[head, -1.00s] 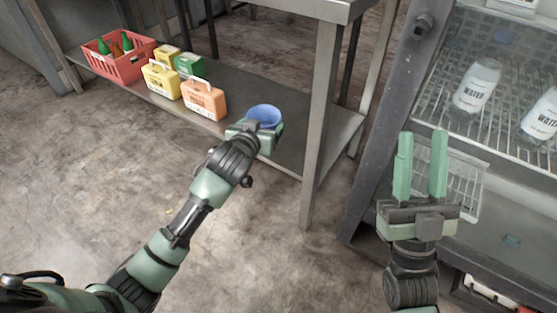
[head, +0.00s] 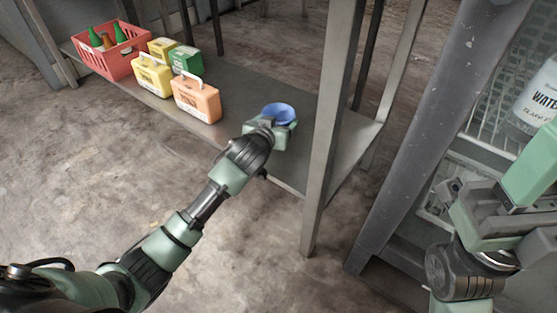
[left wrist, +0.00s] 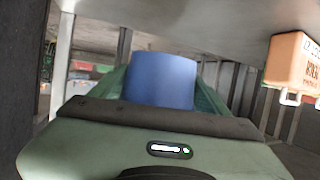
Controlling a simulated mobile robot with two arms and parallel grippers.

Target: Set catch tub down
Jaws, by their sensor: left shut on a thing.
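The blue catch tub (head: 279,113) is at the right part of the table's low shelf (head: 235,78). It is low over the shelf; I cannot tell whether its base touches. My left gripper (head: 272,130) is shut on it, reaching in from the front. My right gripper (head: 528,172) is at the right edge, cut off by the frame, with one green finger showing.
An orange case (head: 196,100), yellow cases (head: 152,76) and a green case (head: 187,60) stand left of the tub. A red crate with bottles (head: 110,58) is farther left. A table leg (head: 325,140) rises just right of the tub. The freezer (head: 425,130) is at right.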

